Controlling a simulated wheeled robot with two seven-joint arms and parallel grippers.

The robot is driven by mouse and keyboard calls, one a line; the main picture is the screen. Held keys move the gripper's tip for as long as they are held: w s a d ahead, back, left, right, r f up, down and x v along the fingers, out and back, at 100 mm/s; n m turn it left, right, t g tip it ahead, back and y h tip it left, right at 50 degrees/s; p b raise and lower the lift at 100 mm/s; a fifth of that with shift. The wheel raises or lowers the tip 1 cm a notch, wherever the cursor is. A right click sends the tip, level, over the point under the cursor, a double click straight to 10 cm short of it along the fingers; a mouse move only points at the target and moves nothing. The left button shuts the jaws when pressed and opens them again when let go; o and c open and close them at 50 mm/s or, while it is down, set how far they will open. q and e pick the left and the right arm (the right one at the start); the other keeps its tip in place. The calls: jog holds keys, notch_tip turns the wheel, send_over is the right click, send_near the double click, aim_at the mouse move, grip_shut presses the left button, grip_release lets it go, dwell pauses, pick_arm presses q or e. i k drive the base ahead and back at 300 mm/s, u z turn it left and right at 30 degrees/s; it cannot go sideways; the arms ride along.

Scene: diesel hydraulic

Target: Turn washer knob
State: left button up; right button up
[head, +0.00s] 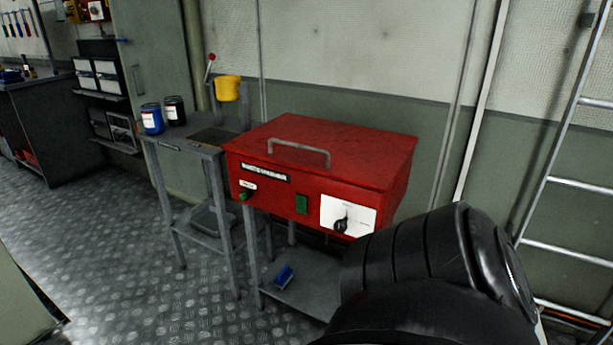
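The red washer (320,155) stands on a grey metal stand in the middle of the head view. Its lid with a metal handle (298,149) is closed. The black knob (341,225) sits on a white dial plate (362,214) at the right of the front panel. A green switch (302,204) and a small green button (243,196) are to its left. My black right arm covers the lower right, close in front of the washer's right side. Neither gripper shows.
A grey side table (185,140) with a blue can (152,118) and a dark can (175,110) stands left of the washer. A metal ladder (545,180) leans at the right. A blue object (284,276) lies on the stand's lower shelf. The floor at the left is clear.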

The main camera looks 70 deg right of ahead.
aim_at(340, 225)
jog(key=z, duration=0.75)
jog(key=i, duration=1.05)
jog(key=z, duration=1.45)
jog(key=i, duration=0.15)
